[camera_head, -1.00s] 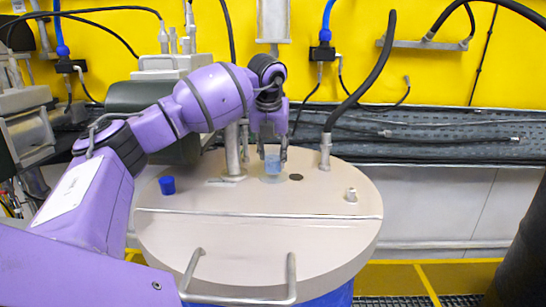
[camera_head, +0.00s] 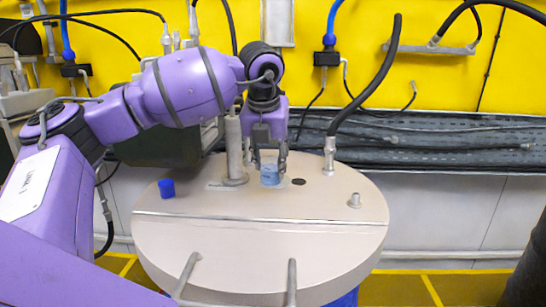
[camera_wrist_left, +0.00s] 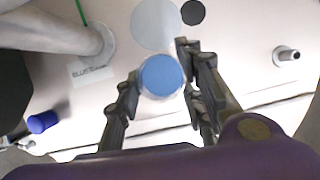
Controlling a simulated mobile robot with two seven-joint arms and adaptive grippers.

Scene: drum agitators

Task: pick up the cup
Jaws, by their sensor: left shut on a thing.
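The cup (camera_head: 270,176) is small, light blue and translucent. It is at the middle of the round beige drum lid (camera_head: 260,245). My left gripper (camera_head: 268,164) points down from above, with its fingers on either side of the cup and shut on it. In the left wrist view the cup (camera_wrist_left: 161,76) shows from above as a round blue disc between the dark fingers of the gripper (camera_wrist_left: 157,70). Whether its base touches the lid or hangs just above it is hard to tell. My right gripper is not in view.
A metal post (camera_head: 234,150) rises close left of the gripper. A black hose (camera_head: 366,85) rises from a fitting behind. A small nozzle (camera_head: 354,201) is at right. The lid's front is clear.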

